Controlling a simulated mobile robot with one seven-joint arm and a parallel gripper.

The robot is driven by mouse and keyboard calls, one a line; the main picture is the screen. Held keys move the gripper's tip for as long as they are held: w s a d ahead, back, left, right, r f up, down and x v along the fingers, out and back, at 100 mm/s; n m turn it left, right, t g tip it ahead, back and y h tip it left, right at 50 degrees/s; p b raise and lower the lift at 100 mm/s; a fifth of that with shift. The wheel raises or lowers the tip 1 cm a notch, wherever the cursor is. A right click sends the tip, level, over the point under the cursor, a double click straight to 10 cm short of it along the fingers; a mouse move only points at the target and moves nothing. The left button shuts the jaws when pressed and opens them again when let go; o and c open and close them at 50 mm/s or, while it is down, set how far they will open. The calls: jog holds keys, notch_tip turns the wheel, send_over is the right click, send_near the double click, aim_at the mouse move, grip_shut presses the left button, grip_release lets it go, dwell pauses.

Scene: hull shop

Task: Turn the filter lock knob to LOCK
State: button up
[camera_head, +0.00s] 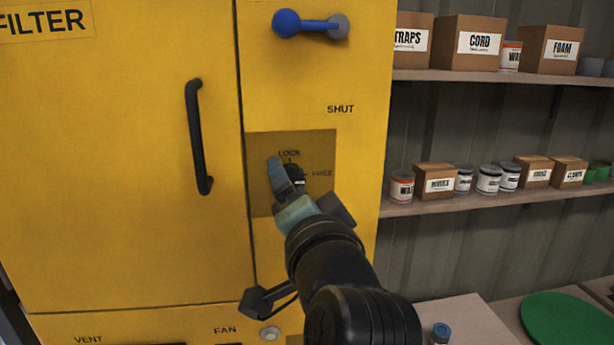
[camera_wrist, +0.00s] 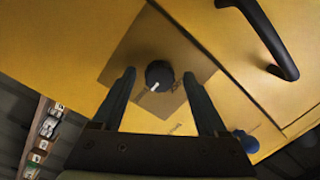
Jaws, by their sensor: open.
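The dark round filter lock knob (camera_wrist: 159,73) sits on a brownish square plate (camera_head: 262,190) on the yellow cabinet. Its white mark points toward the FREE label (camera_head: 321,173), to the right in the head view; the LOCK label (camera_head: 289,154) is above the knob. My gripper (camera_head: 290,178) is open in front of the plate and hides part of the knob there. In the wrist view, its two fingers stand on either side of the knob, with a gap showing on each side. Whether the fingertips reach knob depth I cannot tell.
A black door handle (camera_head: 198,137) is left of the plate. A blue-ended lever (camera_head: 310,24) is above it, over the SHUT label (camera_head: 340,109). Shelves (camera_head: 480,197) with boxes and jars stand at right. A bench with a green disc (camera_head: 568,322) is at lower right.

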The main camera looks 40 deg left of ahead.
jog(key=shift+w+a, duration=0.15)
jog(key=shift+c, duration=0.2)
grip_shut()
jog(key=shift+n, duration=0.4)
jog(key=n+h+b, duration=0.1)
jog(key=n+b, duration=0.5)
jog(key=n, duration=1)
jog(key=shift+w, duration=0.1)
jog(key=shift+r+t+h+b, duration=0.1)
jog(key=shift+t+h+b, duration=0.2)
jog(key=shift+h+b, duration=0.1)
